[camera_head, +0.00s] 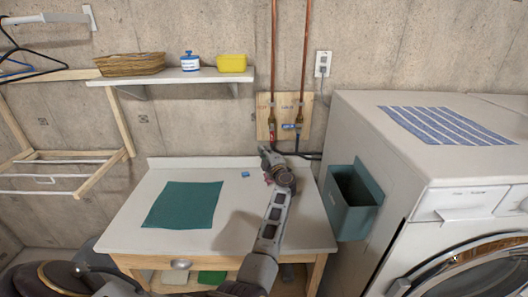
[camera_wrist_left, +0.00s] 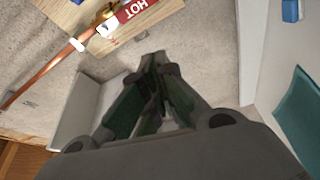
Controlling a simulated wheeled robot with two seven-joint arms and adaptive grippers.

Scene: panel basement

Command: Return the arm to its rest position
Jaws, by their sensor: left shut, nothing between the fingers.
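My left arm reaches from the bottom middle of the head view over the white worktop (camera_head: 125,228). Its gripper (camera_head: 266,154) is near the back edge of the worktop, just below the pipe valves. In the left wrist view the dark fingers (camera_wrist_left: 154,62) come together at the tips, with nothing between them. The wall and a red HOT label (camera_wrist_left: 135,10) on a copper pipe show beyond them. My right gripper is not in view.
A teal cloth (camera_head: 184,205) and a small blue item (camera_head: 245,174) lie on the worktop. A green bin (camera_head: 350,208) hangs at its right, beside the washing machine (camera_head: 440,190). A shelf (camera_head: 170,76) holds a basket (camera_head: 131,64), a jar (camera_head: 190,62) and a yellow tub (camera_head: 232,63).

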